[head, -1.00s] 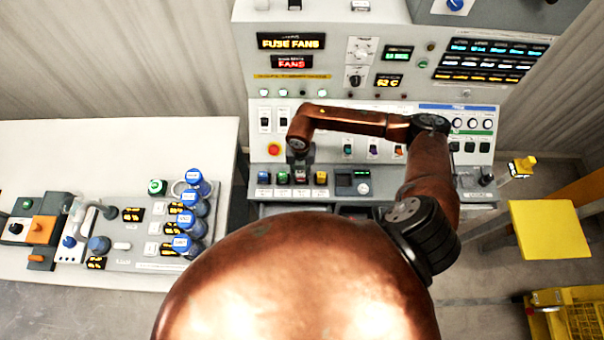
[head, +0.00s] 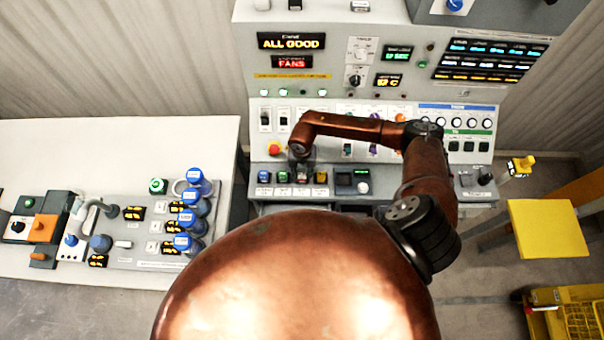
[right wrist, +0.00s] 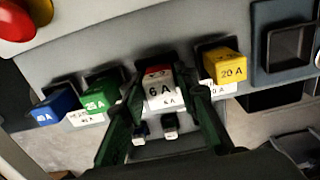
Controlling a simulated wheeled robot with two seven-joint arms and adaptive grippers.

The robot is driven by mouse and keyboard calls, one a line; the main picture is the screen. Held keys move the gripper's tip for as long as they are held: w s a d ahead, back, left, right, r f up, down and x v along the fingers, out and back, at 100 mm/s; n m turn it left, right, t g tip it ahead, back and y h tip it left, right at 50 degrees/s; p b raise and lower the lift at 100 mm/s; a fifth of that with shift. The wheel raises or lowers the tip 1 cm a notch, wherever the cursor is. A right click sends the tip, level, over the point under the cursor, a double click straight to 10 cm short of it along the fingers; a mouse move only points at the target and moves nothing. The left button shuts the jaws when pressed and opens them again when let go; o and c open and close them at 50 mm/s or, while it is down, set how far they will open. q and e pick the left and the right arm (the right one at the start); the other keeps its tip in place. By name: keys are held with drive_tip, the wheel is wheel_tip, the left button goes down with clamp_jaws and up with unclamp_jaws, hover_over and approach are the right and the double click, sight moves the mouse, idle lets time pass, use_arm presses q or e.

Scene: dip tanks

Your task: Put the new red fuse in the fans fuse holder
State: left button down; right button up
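The red fuse (right wrist: 159,88), with a red top and a white face marked 6 A, sits in the fans fuse holder, in the row between the green and yellow fuses. My right gripper (right wrist: 166,98) has one dark finger close along each side of it and appears shut on it. In the head view my right gripper (head: 302,160) is over this row and mostly hides the fuse. The upper display (head: 291,41) reads ALL GOOD and the red-lettered one below (head: 291,62) reads FANS. My left gripper is not in view.
A blue fuse (right wrist: 54,109) and a green fuse (right wrist: 103,92) stand left of the red one, a yellow fuse (right wrist: 224,66) right. A red button (right wrist: 14,22) is at the upper left. A white bench (head: 110,150) with blue-capped parts stands left.

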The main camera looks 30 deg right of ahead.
drive_tip(key=shift+o, duration=1.2)
drive_tip(key=shift+r, duration=0.3)
wheel_tip(320, 180, up, 12)
drive_tip(key=b, duration=0.1)
drive_tip(key=shift+f, duration=0.1)
